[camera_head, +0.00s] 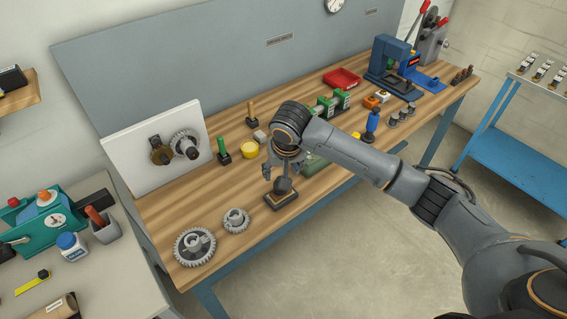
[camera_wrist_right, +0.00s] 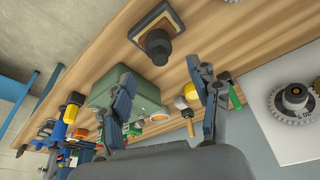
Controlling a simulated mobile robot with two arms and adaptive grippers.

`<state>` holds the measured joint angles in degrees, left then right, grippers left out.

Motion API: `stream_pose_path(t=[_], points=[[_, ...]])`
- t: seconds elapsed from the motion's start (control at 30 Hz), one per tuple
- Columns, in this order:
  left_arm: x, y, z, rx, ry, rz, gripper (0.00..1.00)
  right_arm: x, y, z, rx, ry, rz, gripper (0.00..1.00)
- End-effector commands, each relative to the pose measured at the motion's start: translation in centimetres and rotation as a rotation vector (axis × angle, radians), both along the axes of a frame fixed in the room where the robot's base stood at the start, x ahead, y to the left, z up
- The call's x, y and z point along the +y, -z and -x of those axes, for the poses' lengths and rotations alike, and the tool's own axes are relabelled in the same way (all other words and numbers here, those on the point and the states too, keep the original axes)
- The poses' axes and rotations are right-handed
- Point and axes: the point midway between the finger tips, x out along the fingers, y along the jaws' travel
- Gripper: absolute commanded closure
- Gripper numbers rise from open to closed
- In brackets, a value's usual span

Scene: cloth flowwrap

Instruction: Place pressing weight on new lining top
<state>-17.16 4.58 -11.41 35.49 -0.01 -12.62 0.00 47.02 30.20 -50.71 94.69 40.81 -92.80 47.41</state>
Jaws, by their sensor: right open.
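The dark pressing weight (camera_head: 283,187), with a knob-like top, stands upright on a flat dark block with a tan edge (camera_head: 281,202) near the front edge of the workbench. I cannot tell the lining apart from that block. My right gripper (camera_head: 282,171) is just above the weight, and its fingers are spread. In the right wrist view the open fingers (camera_wrist_right: 163,75) have nothing between them, and the weight lies beyond their tips. My left gripper is not in view.
A large gear (camera_head: 195,246) and a smaller gear (camera_head: 236,220) lie left of the block. A green box (camera_wrist_right: 140,98) stands close by, partly hidden by my arm in the head view. A yellow round container (camera_head: 249,150) and upright-handled tools are behind.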

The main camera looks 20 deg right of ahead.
Motion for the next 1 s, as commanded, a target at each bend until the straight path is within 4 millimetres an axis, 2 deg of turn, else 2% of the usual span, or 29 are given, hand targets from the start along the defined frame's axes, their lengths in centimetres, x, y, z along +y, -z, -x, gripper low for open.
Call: stream_pose_path(t=[0.03,0.2,0.4,0.87,1.0], points=[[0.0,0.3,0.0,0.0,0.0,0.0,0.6,0.0,-1.0,0.2,-0.004,0.0,-0.001,0.39],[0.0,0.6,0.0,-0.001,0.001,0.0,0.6,0.1,-3.8,1.1,-0.002,0.0,0.0,0.39],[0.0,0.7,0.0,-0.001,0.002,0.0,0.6,0.1,-5.2,1.6,0.0,0.0,0.0,0.39],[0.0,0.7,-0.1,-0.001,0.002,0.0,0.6,0.1,-5.4,1.7,0.001,0.0,0.0,0.39],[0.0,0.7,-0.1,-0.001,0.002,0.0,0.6,0.8,-4.4,2.3,0.004,-0.025,-0.009,0.39]])
